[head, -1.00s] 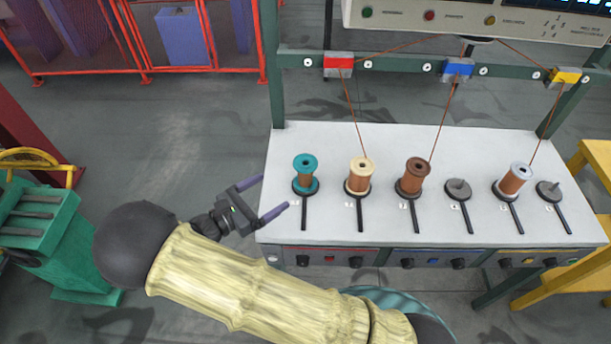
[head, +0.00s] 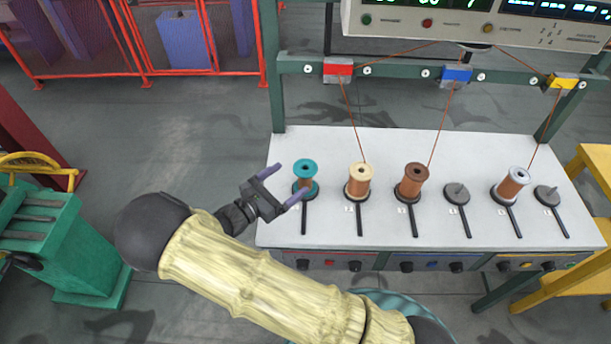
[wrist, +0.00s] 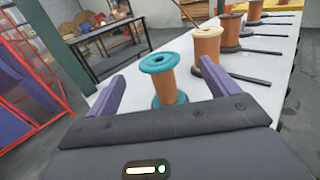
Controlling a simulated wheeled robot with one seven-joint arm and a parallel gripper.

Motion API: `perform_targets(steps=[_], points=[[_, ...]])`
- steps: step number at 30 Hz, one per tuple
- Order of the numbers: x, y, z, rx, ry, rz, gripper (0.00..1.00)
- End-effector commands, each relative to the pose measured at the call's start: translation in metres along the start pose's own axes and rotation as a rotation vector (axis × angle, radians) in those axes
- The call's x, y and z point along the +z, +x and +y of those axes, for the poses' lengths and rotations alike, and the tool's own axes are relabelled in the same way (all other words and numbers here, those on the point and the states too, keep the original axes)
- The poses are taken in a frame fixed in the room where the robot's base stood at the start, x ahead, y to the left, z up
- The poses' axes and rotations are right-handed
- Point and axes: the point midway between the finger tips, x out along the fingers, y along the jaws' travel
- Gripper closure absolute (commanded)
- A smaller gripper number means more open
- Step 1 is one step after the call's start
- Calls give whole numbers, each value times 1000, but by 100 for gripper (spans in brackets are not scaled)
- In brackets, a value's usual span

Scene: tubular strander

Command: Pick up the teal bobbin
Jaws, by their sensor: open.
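The teal bobbin (head: 305,169) stands upright on the leftmost holder of the white table, with copper wire wound on its core. In the wrist view the teal bobbin (wrist: 160,63) stands ahead, between the lines of the two fingers. My gripper (head: 286,184) is open and empty, just left of the bobbin, its purple fingers pointing toward it. In the wrist view my gripper's fingers (wrist: 162,92) sit to either side of the bobbin's lower part; I cannot tell whether either touches it. The bobbin's base is partly hidden there by the gripper body.
A cream bobbin (head: 360,169) stands right of the teal one, then a brown bobbin (head: 415,170), an empty holder (head: 457,193) and a white-topped bobbin (head: 517,175). Copper wires run up to guides on the green frame (head: 400,64).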

Motion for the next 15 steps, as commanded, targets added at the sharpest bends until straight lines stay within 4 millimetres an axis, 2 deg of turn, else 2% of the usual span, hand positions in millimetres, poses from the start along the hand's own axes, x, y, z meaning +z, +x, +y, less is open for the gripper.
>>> perform_targets(steps=[3, 6, 15], points=[[1, 22, -1, -3, -2, -1, 13], [0, 34, 0, -2, -1, 0, 13], [0, 40, 0, 0, 0, 0, 13]])
